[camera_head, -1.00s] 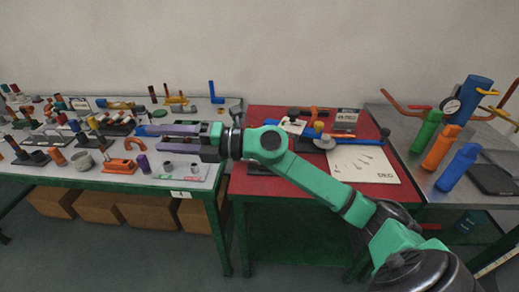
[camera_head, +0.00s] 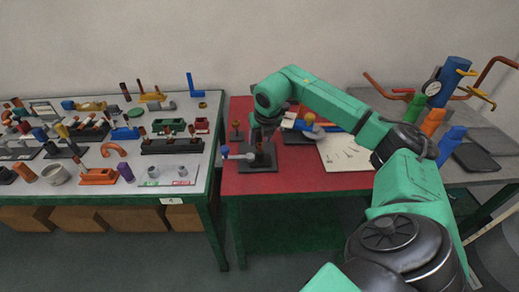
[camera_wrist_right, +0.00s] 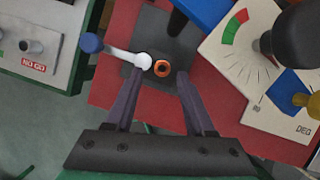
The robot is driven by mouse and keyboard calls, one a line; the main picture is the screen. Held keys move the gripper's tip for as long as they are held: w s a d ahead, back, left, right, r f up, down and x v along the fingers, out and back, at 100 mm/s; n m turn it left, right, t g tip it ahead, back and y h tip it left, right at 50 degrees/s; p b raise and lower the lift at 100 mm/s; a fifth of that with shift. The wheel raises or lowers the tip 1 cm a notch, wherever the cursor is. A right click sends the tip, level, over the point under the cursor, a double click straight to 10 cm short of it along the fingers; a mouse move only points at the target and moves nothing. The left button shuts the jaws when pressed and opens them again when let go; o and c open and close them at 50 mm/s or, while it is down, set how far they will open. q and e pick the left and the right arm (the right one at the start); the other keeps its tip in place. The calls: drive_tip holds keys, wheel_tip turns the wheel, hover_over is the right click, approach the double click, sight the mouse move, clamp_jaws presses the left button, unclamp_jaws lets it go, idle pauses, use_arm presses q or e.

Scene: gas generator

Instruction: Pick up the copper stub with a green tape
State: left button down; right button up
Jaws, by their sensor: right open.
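In the right wrist view, a round copper-orange ring (camera_wrist_right: 162,68), the top of an upright copper stub, lies between the finger ends of my right gripper (camera_wrist_right: 161,80). The gripper is open and points down at it; whether the fingers reach around it is unclear. No green tape is visible on it from this angle. The stub is on a dark square plate (camera_wrist_right: 154,28), which also shows in the head view (camera_head: 258,166) on the red table. My right gripper (camera_head: 263,143) hides most of the stub there. My left gripper is not in view.
A white rod with a blue end (camera_wrist_right: 117,52) sits right beside the stub. A blue block (camera_wrist_right: 205,8) and a white dial sheet (camera_wrist_right: 240,60) lie right of it. The grey table (camera_head: 70,197) at left holds many fittings. The red table's front (camera_head: 285,184) is clear.

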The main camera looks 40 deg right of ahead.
sight(260, 145)
drive_tip(key=x, duration=0.4)
drive_tip(key=shift+s+d+f+p, duration=0.1)
drive_tip(key=shift+s+p, duration=0.1)
drive_tip(key=shift+p, duration=0.2)
clamp_jaws()
